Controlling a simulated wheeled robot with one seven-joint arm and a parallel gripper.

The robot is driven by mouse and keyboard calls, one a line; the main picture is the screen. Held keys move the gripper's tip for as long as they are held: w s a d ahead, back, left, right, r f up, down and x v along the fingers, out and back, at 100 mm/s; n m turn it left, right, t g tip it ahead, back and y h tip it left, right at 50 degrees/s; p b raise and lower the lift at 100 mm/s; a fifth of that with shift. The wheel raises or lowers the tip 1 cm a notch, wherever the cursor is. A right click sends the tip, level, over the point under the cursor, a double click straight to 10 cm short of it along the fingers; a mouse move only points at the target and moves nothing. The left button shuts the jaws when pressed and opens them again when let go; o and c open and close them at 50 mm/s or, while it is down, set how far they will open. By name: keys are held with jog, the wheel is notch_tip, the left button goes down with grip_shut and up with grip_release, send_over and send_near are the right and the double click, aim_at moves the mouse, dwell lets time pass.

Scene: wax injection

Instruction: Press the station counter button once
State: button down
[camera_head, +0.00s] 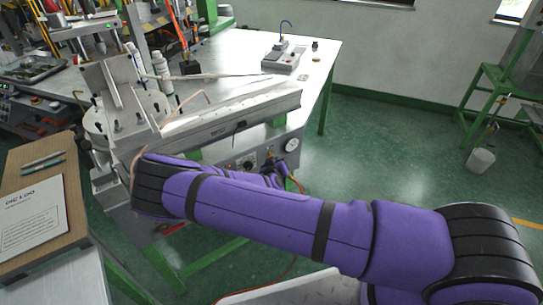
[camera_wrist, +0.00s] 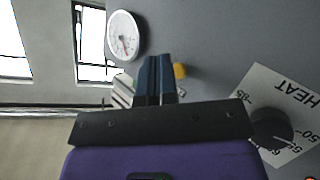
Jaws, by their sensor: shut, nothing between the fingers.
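In the wrist view my gripper (camera_wrist: 155,60) has its two dark blue fingers together, with nothing between them. The fingers point toward a grey panel face (camera_wrist: 205,30). A small yellow knob or button (camera_wrist: 180,71) shows just right of the fingertips; whether they touch it I cannot tell. No counter display is readable, so I cannot be sure which part is the counter button. In the head view the machine's front panel (camera_head: 228,166) has dark knobs and lies partly behind my purple arm. My gripper is mostly hidden there.
A white round gauge (camera_wrist: 124,35) sits left of the fingers, and a HEAT label (camera_wrist: 290,92) with a black dial (camera_wrist: 271,125) sits right. On the white table (camera_head: 318,52) stands a grey device (camera_head: 284,58). A clipboard sheet (camera_head: 33,215) lies at left.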

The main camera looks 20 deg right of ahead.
jog(key=shift+s, duration=0.1)
jog(key=s, duration=0.1)
jog(key=s+d, duration=0.1)
jog(key=s, duration=0.2)
jog(key=shift+s+d, duration=0.25)
jog(key=shift+d, duration=0.1)
dwell(0.7)
